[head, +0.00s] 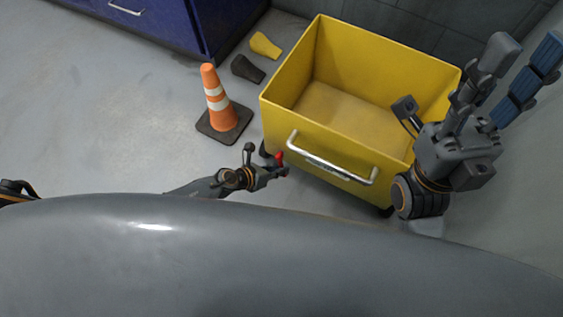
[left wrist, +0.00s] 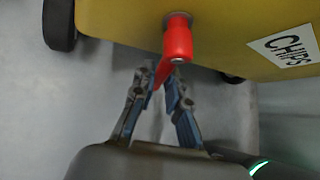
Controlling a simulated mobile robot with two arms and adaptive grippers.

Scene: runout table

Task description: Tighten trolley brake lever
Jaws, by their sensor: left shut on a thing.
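The yellow trolley (head: 345,165) is an open-topped, empty bin with a silver handle on its near side. A red brake lever (head: 279,157) sticks out at its lower left corner. In the left wrist view the red lever (left wrist: 177,45) runs from the yellow wall down between my blue-padded fingers. My left gripper (head: 280,168) is shut on the lever; the fingers (left wrist: 164,88) hold its lower part. My right gripper (head: 522,52) is raised over the trolley's right side, its fingers apart and nothing between them.
An orange cone (head: 216,98) stands left of the trolley. A yellow wedge (head: 264,45) and a dark wedge (head: 247,69) lie behind it, near a blue cabinet (head: 165,20). A dark wheel (left wrist: 60,24) and a CHIPS label (left wrist: 287,45) show on the trolley. The left floor is clear.

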